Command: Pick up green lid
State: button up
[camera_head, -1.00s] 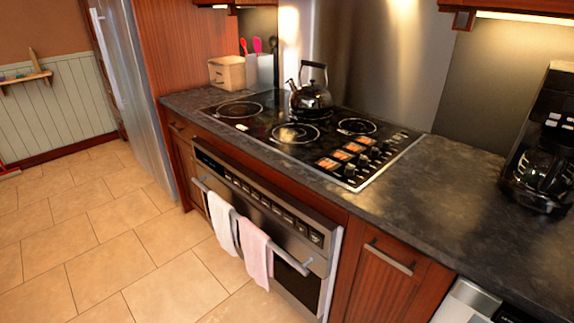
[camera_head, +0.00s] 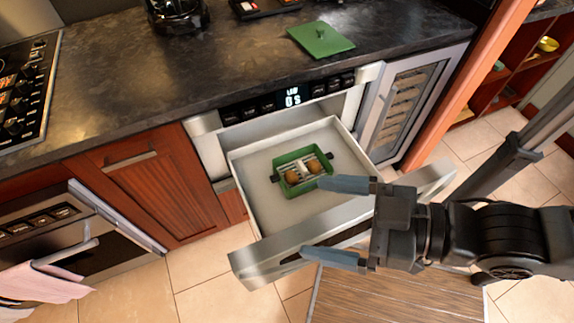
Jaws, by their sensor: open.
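The green lid (camera_head: 320,39) lies flat on the dark countertop, above and behind the microwave drawer, with a small knob on top. My gripper (camera_head: 325,220) is open and empty, with its two fingers pointing left over the front of the open drawer. It is well in front of the lid and apart from it. A green container (camera_head: 281,169) with a rack and round brown food sits in the drawer. The upper finger is close to the container in the picture; I cannot tell whether they touch.
The microwave drawer (camera_head: 240,264) is pulled out between the counter and me. A coffee maker (camera_head: 176,12) and a dark tray (camera_head: 264,6) stand at the counter's back. A wine cooler (camera_head: 412,97) is at the right. Counter left of the lid is clear.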

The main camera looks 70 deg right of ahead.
aim_at(320, 39)
jog(key=z, duration=1.55)
jog(key=k+u, duration=0.4)
jog(key=k, duration=0.25)
